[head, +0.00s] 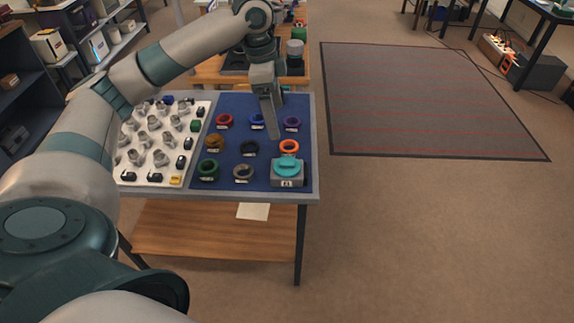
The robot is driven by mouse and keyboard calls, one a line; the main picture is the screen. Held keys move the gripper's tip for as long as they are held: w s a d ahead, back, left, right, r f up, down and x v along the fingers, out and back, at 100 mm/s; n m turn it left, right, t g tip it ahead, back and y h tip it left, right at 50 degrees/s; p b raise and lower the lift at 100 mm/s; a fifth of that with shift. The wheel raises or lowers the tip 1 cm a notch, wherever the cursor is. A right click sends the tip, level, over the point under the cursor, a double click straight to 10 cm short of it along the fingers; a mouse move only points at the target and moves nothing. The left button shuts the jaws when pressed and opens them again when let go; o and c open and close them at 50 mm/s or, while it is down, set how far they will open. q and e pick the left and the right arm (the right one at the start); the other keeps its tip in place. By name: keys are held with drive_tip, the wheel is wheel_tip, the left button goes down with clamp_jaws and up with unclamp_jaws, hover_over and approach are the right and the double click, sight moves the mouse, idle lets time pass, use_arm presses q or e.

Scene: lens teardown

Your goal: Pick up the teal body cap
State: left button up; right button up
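The teal body cap (288,161) sits on a small grey labelled block (288,182) at the near right corner of the blue mat (225,187). My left gripper (272,133) reaches in from the left and points down over the mat, behind and a little left of the cap, apart from it in the picture. Its fingers overlap edge-on, so I cannot tell whether they are open or shut. I see nothing held in it. My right gripper is not in view.
Several coloured rings stand on the mat, with an orange ring (289,147) just behind the cap. A white board (145,178) with several metal and black parts lies on the left. A wooden table (210,72) is behind.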

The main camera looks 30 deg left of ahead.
use_arm(q)
drive_tip(key=p, duration=0.2)
hover_over(287, 163)
drive_tip(key=s+a, duration=0.1)
wheel_tip(287, 163, down, 10)
drive_tip(key=shift+f, duration=0.75)
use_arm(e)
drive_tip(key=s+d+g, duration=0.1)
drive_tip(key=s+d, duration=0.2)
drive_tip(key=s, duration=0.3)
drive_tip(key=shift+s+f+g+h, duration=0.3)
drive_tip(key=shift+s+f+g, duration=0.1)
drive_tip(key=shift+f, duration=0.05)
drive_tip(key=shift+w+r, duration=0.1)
